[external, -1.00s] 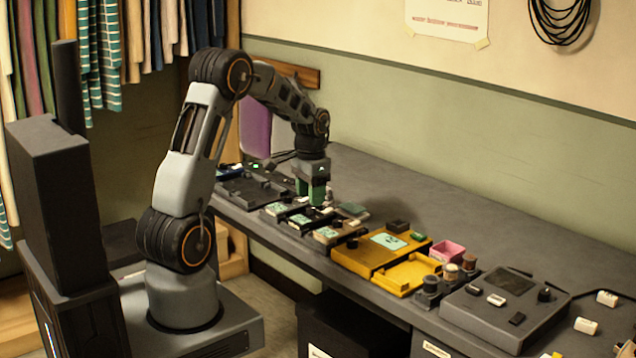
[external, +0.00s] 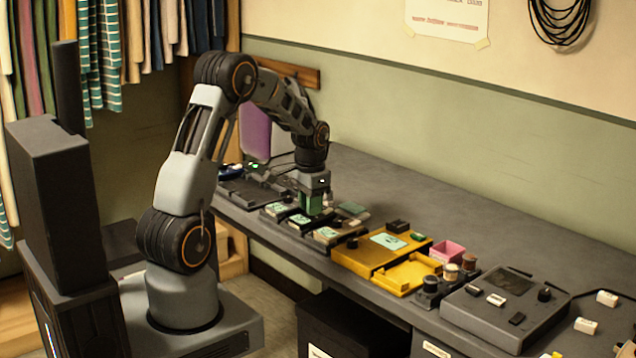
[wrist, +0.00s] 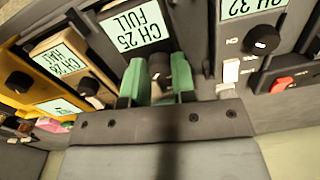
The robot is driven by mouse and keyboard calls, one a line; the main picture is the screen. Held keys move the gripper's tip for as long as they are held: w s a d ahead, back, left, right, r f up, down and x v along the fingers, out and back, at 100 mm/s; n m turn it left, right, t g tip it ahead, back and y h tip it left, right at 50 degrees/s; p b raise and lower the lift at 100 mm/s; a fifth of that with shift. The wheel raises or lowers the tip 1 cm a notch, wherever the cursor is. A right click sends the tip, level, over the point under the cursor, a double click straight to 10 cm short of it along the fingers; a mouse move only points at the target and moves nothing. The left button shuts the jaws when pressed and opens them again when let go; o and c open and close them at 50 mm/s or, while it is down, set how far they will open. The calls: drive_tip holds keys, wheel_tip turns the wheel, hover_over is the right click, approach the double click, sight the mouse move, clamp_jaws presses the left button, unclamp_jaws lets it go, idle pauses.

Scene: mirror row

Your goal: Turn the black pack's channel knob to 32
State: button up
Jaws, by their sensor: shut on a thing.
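The black pack (wrist: 180,25) has a pale display (wrist: 138,27) that reads CH 25 FULL in the wrist view, seen upside down. In the external view its display (external: 301,218) shows in the row of small packs, partly beside my gripper. My gripper (wrist: 160,82) has green fingertips. They stand on both sides of a dark knob (wrist: 157,66) on the black pack, just past the display, and are shut on it. The fingers hide much of the knob, and its pointer cannot be read. In the external view my gripper (external: 312,207) is low over the packs.
A grey pack (wrist: 225,45) beside it reads CH 32, with a black knob (wrist: 262,40) and red switch (wrist: 282,84). A tan pack (wrist: 92,30) marked HALF is on the other side. A yellow unit (external: 360,258) lies further right; the table behind is clear.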

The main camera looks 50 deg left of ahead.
clamp_jaws()
drive_tip(key=shift+m, duration=0.3)
drive_tip(key=m, duration=0.4)
drive_tip(key=shift+m, duration=0.4)
drive_tip(key=m, duration=0.4)
drive_tip(key=shift+m, duration=0.7)
drive_tip(key=o, duration=0.6)
unclamp_jaws()
